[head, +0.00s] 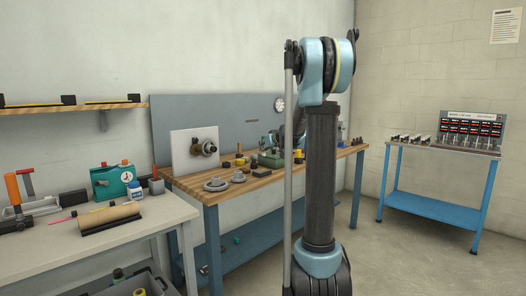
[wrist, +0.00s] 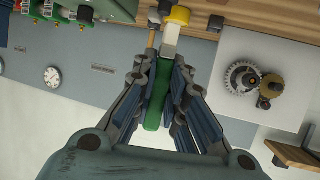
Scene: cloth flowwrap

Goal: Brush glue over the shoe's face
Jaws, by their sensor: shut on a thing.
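My gripper (wrist: 167,66) is shut on a green-handled tool (wrist: 155,112), which looks like the glue brush. Its pale end (wrist: 170,40) points away from me between the fingertips. A yellow-topped item (wrist: 178,15) shows just beyond that end, near the wooden bench edge; I cannot tell if they touch. In the head view my arm hides the gripper and the brush. I cannot make out the shoe for certain; a green fixture (wrist: 108,9) with dark parts shows at the top of the wrist view, and in the head view a green fixture (head: 270,159) sits on the bench.
The wooden bench (head: 215,196) holds several round metal parts (head: 216,184) and a white panel (head: 193,165) with gears. A pale table (head: 140,228) on the left holds a teal box (head: 112,182) and a roll (head: 108,215). A blue cart (head: 425,200) stands at right; floor around it is clear.

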